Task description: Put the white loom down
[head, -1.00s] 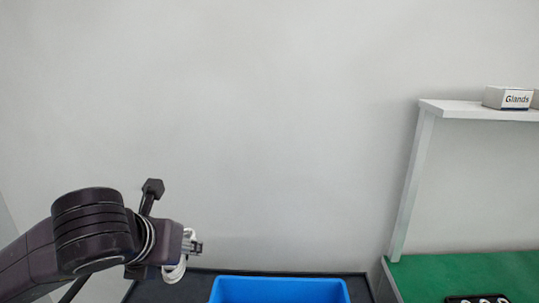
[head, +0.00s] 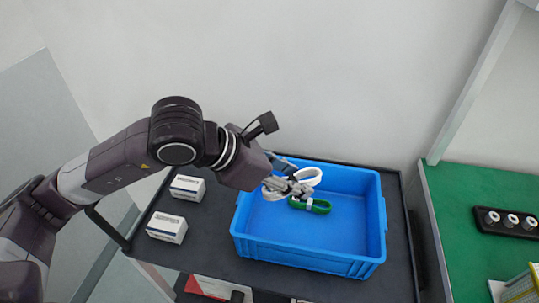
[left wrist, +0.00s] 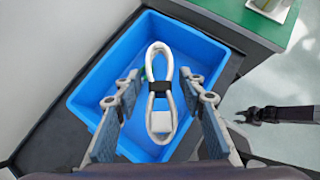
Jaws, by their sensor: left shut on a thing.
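The white loom (head: 308,177) is a looped white cable with a dark band around its middle. My left gripper (head: 290,187) is shut on it, above the blue tray (head: 300,253). In the left wrist view the loom (left wrist: 160,122) hangs lengthwise between the fingers, over the tray floor. Whether it touches the floor I cannot tell. A green loom (head: 312,206) lies in the tray just below the gripper and is mostly hidden in the left wrist view. My right gripper (left wrist: 241,116) shows small at the right of the left wrist view, its jaws unclear.
The tray stands on a dark cart top (head: 210,245). Two white boxes, one (head: 187,188) behind the other (head: 167,228), stand left of it. At right, a green bench top (head: 450,215) bears a black holder (head: 507,222). The tray's front and right floor is clear.

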